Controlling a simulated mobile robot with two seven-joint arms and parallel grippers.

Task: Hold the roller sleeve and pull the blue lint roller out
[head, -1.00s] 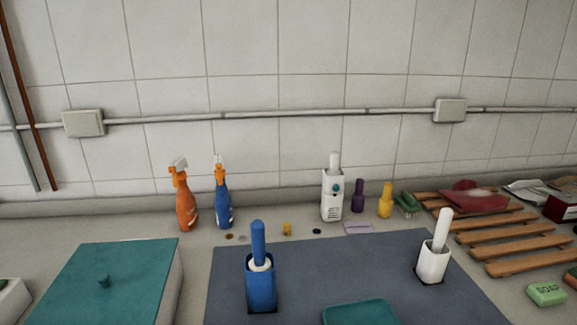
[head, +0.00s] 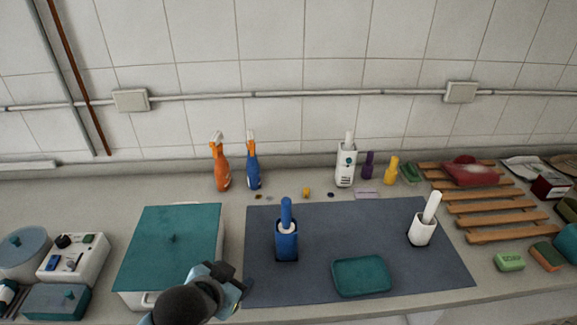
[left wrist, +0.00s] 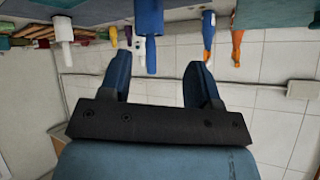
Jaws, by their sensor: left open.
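The blue lint roller (head: 286,212) stands upright in its blue sleeve (head: 287,248) on the dark mat. Its handle sticks up and a bit of white roller shows at the sleeve's mouth. The blue roller also appears, upside down, in the left wrist view (left wrist: 150,22), beyond my fingers. My left gripper (head: 232,277) is at the bottom of the head view, left of and nearer than the blue sleeve. In the left wrist view my left gripper (left wrist: 157,60) is open, with nothing between its fingers. My right gripper is not in view.
A white roller in a white sleeve (head: 421,232) stands on the mat (head: 340,222) at right, with a teal tray (head: 361,277) in front. A teal-lidded box (head: 172,245) lies left. Spray bottles (head: 220,167) and a wooden rack (head: 495,220) stand behind and right.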

